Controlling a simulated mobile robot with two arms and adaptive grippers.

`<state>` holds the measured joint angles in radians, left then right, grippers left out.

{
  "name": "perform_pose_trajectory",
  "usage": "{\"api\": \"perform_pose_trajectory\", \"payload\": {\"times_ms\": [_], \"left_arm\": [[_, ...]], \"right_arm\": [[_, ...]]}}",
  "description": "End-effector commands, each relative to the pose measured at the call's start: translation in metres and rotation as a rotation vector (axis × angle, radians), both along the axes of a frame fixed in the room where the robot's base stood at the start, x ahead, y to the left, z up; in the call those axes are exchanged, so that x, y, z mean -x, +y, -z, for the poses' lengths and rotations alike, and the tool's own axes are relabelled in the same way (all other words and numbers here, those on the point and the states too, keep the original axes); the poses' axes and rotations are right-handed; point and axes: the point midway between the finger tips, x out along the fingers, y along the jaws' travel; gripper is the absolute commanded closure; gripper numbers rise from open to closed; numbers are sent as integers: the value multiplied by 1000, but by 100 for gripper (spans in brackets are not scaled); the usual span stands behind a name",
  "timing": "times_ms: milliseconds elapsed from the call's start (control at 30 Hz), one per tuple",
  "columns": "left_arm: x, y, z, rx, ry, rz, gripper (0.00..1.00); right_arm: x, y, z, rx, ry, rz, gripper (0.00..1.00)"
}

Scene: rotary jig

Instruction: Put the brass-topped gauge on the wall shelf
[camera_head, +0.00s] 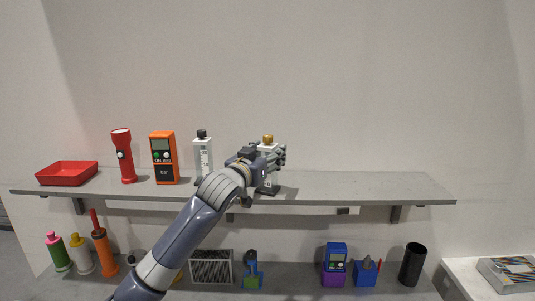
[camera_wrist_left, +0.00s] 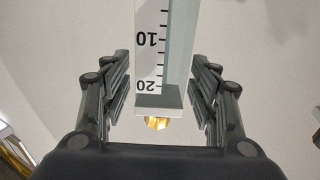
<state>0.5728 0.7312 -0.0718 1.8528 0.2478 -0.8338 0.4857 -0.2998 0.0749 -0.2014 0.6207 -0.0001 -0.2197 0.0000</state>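The brass-topped gauge (camera_head: 268,140) is upright at the wall shelf (camera_head: 350,187), right of the black-topped gauge; its lower part is mostly hidden by my left gripper (camera_head: 272,160). In the left wrist view the white scaled body of the brass-topped gauge (camera_wrist_left: 150,50) appears upside down between the fingers of my left gripper (camera_wrist_left: 160,85), its brass top towards the palm. The fingers are spread on both sides of it, with narrow gaps showing, so the gripper looks open. Whether the base touches the shelf is hard to see. My right gripper is not in view.
On the shelf stand a red tray (camera_head: 67,173), a red flashlight (camera_head: 123,157), an orange meter (camera_head: 163,158) and the black-topped gauge (camera_head: 203,155). The shelf's right half is clear. Below are several bottles, a blue meter (camera_head: 336,257) and a black cylinder (camera_head: 412,264).

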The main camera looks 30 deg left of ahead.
Motion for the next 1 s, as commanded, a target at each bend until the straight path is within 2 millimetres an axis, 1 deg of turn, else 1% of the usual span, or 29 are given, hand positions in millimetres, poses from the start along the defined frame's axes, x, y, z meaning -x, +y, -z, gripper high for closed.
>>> {"api": "perform_pose_trajectory", "payload": {"times_ms": [200,300,367,467,567,800,900,1000], "left_arm": [[0,0,0,0,0,0,44],[0,0,-5,-1,-1,0,44],[5,0,-1,-1,0,-1,44],[18,-3,0,-2,0,1,44],[35,-6,1,-3,0,1,44],[82,-13,1,-3,-1,0,44],[98,-15,0,-2,-1,-1,44],[109,-17,-1,0,0,0,44]], "right_arm": [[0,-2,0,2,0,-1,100],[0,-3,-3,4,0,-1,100],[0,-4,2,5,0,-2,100],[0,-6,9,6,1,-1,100],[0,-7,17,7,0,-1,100],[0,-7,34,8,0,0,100],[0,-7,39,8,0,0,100],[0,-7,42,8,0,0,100]]}}
